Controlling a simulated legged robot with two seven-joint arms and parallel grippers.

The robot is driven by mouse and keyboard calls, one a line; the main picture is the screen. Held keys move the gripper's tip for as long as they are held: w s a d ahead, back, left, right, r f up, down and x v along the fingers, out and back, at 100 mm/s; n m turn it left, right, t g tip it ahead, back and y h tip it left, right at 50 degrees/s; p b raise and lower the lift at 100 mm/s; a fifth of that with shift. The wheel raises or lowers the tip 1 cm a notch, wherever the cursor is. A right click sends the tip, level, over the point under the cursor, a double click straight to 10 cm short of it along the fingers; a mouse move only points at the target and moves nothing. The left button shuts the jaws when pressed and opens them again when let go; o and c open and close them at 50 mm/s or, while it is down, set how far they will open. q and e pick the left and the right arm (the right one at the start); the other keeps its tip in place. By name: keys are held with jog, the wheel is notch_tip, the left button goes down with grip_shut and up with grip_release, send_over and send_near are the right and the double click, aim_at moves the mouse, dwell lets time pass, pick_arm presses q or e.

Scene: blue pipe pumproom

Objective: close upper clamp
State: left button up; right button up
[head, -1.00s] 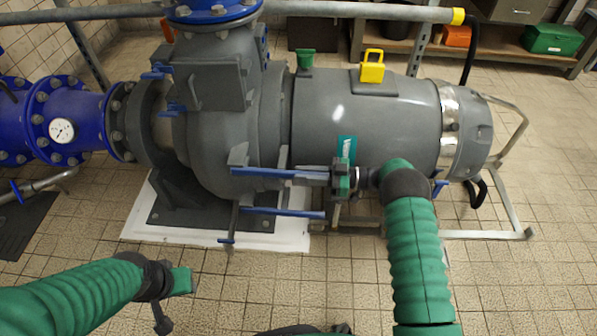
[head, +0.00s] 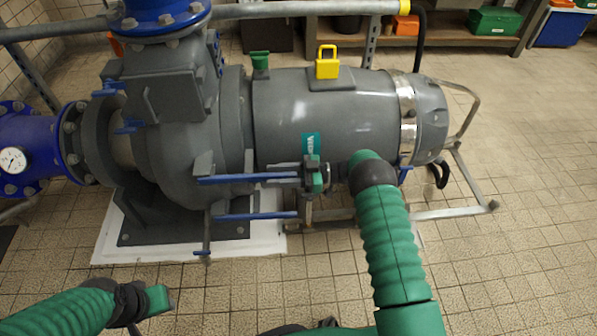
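The pump's clamps show as two long blue handles on its front: the upper clamp handle (head: 240,179) and the lower clamp handle (head: 258,216). Both lie roughly level, one above the other. My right gripper (head: 308,177) is at the right end of the upper handle, in front of the grey motor body. Its fingers overlap the handle end in the picture, and I cannot tell whether they grip it. My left gripper (head: 158,299) is low at the left, over the floor and apart from the pump. Its opening is not clear.
The grey pump (head: 180,150) stands on a white plinth (head: 110,240), with a blue pipe (head: 30,140) at its left. A yellow padlock-shaped part (head: 327,68) sits on the motor. A metal frame (head: 455,212) stands out at the right. The tiled floor in front is clear.

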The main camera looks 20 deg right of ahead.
jog(key=p+v, duration=0.2)
jog(key=v, duration=1.3)
jog(key=shift+d, duration=0.3)
jog(key=shift+s, duration=0.1)
